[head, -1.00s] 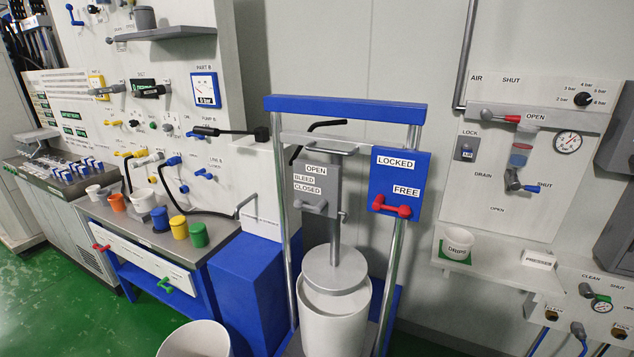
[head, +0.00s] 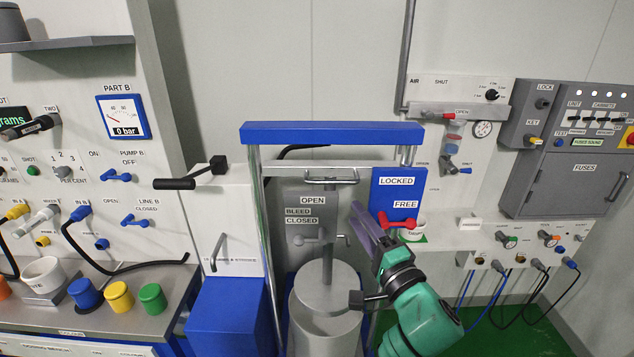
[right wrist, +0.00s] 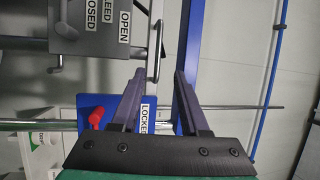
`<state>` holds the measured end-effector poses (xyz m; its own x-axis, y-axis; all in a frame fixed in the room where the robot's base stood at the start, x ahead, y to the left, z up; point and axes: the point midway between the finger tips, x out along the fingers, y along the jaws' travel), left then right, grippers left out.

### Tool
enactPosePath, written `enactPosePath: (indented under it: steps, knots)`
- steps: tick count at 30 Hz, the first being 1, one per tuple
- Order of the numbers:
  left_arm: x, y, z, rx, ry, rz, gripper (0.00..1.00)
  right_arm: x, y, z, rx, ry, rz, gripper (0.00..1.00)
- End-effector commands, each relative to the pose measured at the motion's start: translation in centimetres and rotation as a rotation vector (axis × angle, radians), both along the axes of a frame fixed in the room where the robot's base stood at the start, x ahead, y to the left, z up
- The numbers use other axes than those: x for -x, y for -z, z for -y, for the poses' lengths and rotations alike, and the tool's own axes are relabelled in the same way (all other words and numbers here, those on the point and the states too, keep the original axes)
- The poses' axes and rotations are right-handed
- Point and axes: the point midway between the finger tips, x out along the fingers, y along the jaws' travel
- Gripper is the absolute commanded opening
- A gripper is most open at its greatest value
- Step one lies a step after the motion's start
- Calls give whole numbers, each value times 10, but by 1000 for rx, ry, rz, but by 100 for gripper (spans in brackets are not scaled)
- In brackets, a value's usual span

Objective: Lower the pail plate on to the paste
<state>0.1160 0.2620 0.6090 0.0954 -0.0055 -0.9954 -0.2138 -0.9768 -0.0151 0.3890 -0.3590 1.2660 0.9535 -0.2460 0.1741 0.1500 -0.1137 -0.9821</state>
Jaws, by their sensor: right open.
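The paste inside cannot be made out. The rod rises to a crossbar with a grey handle (head: 331,181) between the posts of a blue-topped frame. A blue panel (head: 385,188) reads LOCKED and FREE, with a red lever (head: 397,221) just below FREE. My right gripper (head: 361,212) is open and empty in front of the panel's left side. In the right wrist view its spread fingers (right wrist: 162,76) show near the handle (right wrist: 157,52). My left gripper is out of view.
A grey valve box (head: 308,218) marked OPEN, BLEED, CLOSED is left of the rod. A bench (head: 200,268) with coloured cups stands at the left. A grey fuse cabinet (head: 565,170) and hanging cables are at the right. Green floor (head: 530,325) is clear there.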

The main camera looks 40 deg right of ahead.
Motion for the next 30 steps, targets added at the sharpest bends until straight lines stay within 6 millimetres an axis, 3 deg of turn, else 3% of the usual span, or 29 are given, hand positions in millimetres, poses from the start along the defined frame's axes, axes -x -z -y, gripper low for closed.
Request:
enactPosePath:
  steps: [1, 6, 14, 15, 16, 21, 30]
  knots:
    - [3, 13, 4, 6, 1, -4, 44, -9, 3, 0, 9, -6, 5, 45]
    - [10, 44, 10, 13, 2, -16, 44, -43, -1, 10, 6, 0, 9, 45]
    - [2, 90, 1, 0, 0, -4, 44, -67, -4, 15, 6, -5, 6, 45]
    - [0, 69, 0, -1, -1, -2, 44, -79, -18, 19, 6, -3, -4, 45]
    - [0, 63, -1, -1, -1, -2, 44, -86, -21, 21, 5, -2, -6, 45]
    - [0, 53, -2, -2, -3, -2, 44, -115, -23, 29, 4, -1, -4, 45]
    - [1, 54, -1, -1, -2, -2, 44, -122, -21, 30, 2, -1, -5, 45]
